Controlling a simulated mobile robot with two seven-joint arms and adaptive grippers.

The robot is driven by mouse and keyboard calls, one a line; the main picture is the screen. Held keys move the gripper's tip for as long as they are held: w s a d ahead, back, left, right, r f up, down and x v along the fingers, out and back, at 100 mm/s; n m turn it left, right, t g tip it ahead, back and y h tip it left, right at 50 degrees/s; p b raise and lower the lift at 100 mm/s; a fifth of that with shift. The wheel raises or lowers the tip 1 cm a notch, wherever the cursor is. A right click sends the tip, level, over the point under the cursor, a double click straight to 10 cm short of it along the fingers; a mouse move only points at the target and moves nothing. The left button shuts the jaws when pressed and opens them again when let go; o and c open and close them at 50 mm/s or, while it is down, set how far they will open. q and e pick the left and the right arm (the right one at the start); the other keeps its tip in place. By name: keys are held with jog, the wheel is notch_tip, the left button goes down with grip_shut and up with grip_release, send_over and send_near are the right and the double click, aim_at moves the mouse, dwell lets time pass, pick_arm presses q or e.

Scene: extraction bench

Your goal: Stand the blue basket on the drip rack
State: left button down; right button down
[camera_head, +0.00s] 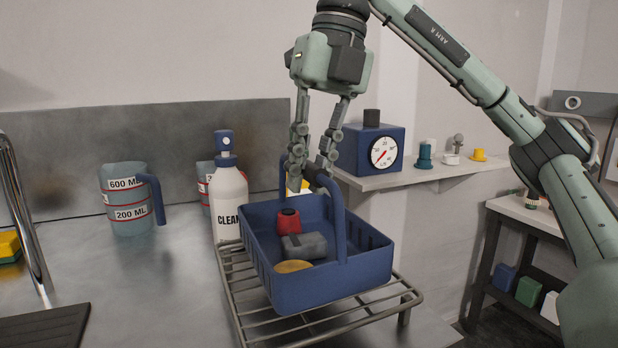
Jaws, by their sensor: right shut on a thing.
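The blue basket (315,285) is upright at the middle of the camera_head view, with a red piece (288,221), a grey block (304,246) and a yellow disc (293,266) inside. The wire drip rack (400,292) is directly beneath it on the bench. Whether the basket's base touches the wires cannot be told. My right gripper (312,180) points down from above and is shut on the top of the basket's handle. The basket hides the middle of the rack. My left gripper is not in view.
A white cleaner bottle (229,195) stands close at the basket's left, with a measuring jug (126,200) further left and another partly hidden behind the bottle. A blue dial scale (370,150) sits on a shelf (408,177) behind right. Bare bench (150,285) lies left of the rack.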

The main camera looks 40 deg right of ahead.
jog(key=shift+f, duration=0.65)
jog(key=shift+f, duration=0.1)
jog(key=c, duration=1.5)
grip_release()
jog(key=shift+o, duration=0.2)
jog(key=v, duration=1.2)
